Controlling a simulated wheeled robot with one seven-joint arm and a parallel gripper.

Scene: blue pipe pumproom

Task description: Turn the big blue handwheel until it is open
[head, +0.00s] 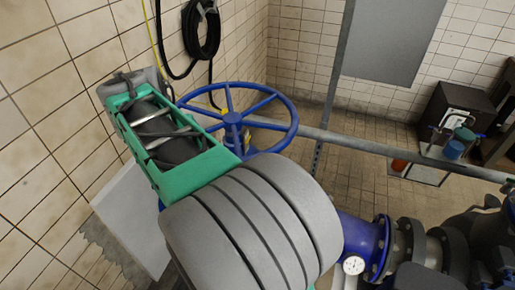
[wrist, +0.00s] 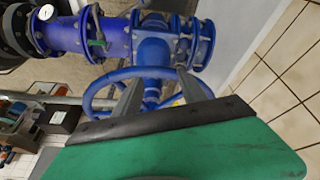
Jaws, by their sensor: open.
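The big blue handwheel (head: 233,119) stands in the upper middle of the head view, with spokes, a hub and a round rim. My arm's green part covers its left lower edge there. The handwheel also shows in the wrist view (wrist: 89,93), below the blue valve body (wrist: 152,50). My gripper (wrist: 161,82) has two grey fingers, spread apart and empty, pointing at the wheel. They overlap the wheel in this view, one on each side of its hub. I cannot tell whether they touch it. The fingers are not clear in the head view.
A blue pipe with a gauge (head: 353,265) runs right from the valve. A grey rail (head: 400,150) crosses behind the wheel. A tiled wall with a black coiled hose (head: 201,30) is close on the left.

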